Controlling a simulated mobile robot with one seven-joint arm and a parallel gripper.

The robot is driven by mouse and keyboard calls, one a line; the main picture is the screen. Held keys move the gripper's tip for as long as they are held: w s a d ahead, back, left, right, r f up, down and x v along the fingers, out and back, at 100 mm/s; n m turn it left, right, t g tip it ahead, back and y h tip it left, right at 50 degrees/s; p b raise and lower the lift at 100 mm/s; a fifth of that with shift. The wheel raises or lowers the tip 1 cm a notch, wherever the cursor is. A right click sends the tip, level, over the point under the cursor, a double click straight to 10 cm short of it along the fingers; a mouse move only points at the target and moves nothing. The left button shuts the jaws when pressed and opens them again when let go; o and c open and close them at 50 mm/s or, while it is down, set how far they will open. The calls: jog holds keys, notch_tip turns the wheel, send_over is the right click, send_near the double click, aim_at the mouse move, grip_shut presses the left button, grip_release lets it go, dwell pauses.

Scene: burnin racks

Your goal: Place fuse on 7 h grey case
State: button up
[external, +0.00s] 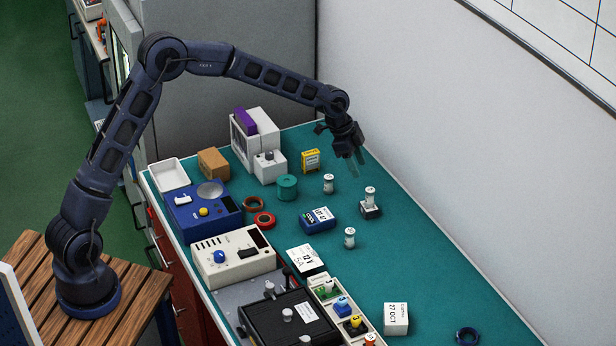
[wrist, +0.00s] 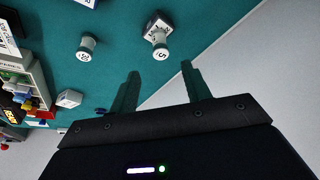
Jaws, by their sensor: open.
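Three white cylindrical fuses stand upright in the external view. One fuse (external: 370,194) stands on a small dark grey case (external: 371,212); from here it looks seated on top. A second fuse (external: 349,238) stands on the green mat nearer the front, and a third (external: 328,184) stands farther back. My gripper (external: 355,166) is open and empty, above the mat behind the case. In the wrist view my open fingers (wrist: 160,90) have nothing between them; the fuse marked 5 (wrist: 162,50) and the grey case (wrist: 156,24) lie beyond them. The case's lettering is too small to read.
A blue labelled box (external: 318,219), a white 12 V box (external: 305,260), a cream instrument (external: 233,258) and a black box (external: 290,318) stand left of the fuses. A box marked 27 OCT (external: 396,318) stands nearer the front. The wall borders the right; mat around the case is clear.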

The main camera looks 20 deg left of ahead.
jog(key=s+a+r+n+t+y, duration=0.1)
jog(key=s+a+r+n, duration=0.15)
jog(key=a+r, duration=0.65)
jog(key=s+a+r+n+t+y, duration=0.1)
jog(key=s+a+r+n, duration=0.2)
jog(key=a, duration=1.2)
jog(key=s+a+r+n+t+y, duration=0.1)
jog(key=s+a+r+n, duration=0.15)
jog(key=a+r, duration=0.7)
jog(key=s+a+n+t, duration=0.1)
jog(key=s+a+n, duration=0.1)
jog(key=s+a, duration=0.55)
jog(key=s+a+n, duration=0.3)
jog(key=s+a, duration=0.1)
jog(key=a, duration=0.6)
jog(key=s+a+f+n, duration=0.1)
jog(key=s+a+n, duration=0.1)
jog(key=s+a, duration=0.3)
jog(key=s+a+f+n+y, duration=0.1)
jog(key=s+a+f+n, duration=0.1)
jog(key=s, duration=0.7)
jog(key=a+n, duration=0.1)
jog(key=a, duration=0.1)
jog(key=shift+s+a+t, duration=0.15)
jog(key=shift+a+t, duration=0.15)
jog(key=shift+a, duration=0.1)
